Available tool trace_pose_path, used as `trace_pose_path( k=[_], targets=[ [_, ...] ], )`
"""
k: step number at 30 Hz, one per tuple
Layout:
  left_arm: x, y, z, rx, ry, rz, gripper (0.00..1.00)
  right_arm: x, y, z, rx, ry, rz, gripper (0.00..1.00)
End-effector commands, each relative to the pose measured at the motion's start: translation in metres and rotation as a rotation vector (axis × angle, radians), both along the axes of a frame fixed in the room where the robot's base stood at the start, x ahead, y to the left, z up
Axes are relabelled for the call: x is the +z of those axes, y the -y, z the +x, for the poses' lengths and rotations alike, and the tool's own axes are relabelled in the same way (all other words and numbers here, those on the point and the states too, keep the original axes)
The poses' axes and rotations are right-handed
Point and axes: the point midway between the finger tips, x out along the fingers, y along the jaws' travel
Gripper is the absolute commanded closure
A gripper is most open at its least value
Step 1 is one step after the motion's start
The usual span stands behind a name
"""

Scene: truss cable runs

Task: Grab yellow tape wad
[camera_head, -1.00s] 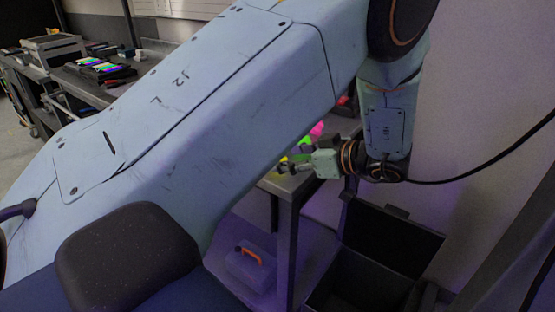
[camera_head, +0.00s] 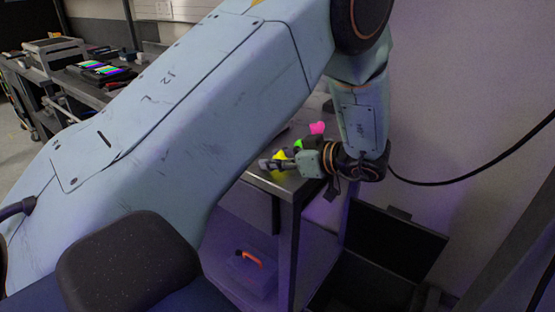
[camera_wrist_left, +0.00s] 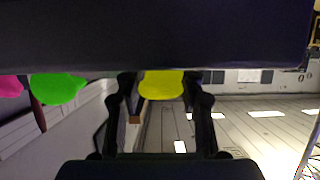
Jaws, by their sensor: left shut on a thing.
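The yellow tape wad (camera_head: 279,155) is on the dark table near its front corner. In the left wrist view the yellow wad (camera_wrist_left: 162,84) sits between the two dark fingers, at the table surface. My left gripper (camera_head: 271,163) is low over the table corner, coming in from the right side of the picture, and is shut on the yellow wad. The fingers hide part of the wad in the head view. My right gripper is in neither view.
A green wad (camera_head: 298,144) and a pink wad (camera_head: 317,128) lie on the table (camera_head: 288,184) close by. A clear box with an orange handle (camera_head: 249,257) is on the lower shelf. An open black case (camera_head: 395,240) stands right of the table. A black cable (camera_head: 450,183) hangs at right.

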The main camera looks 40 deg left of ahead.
Motion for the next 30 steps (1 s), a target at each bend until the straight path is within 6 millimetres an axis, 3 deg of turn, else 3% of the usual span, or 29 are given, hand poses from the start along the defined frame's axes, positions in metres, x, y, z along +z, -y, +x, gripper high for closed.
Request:
trace_pose_path(
  k=[3, 11, 24, 30],
  targets=[
    [0.000, 0.000, 0.000, 0.000, 0.000, 0.000, 0.79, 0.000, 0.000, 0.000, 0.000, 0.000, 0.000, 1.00],
    [0.004, 0.000, 0.000, -0.001, 0.001, 0.000, 0.79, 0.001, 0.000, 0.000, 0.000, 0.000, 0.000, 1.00],
    [0.082, 0.000, 0.000, 0.000, 0.003, 0.000, 0.79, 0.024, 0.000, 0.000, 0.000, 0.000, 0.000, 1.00],
    [0.099, 0.000, 0.000, -0.001, 0.001, 0.000, 0.79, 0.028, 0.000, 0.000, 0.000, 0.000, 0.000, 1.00]
  ],
)
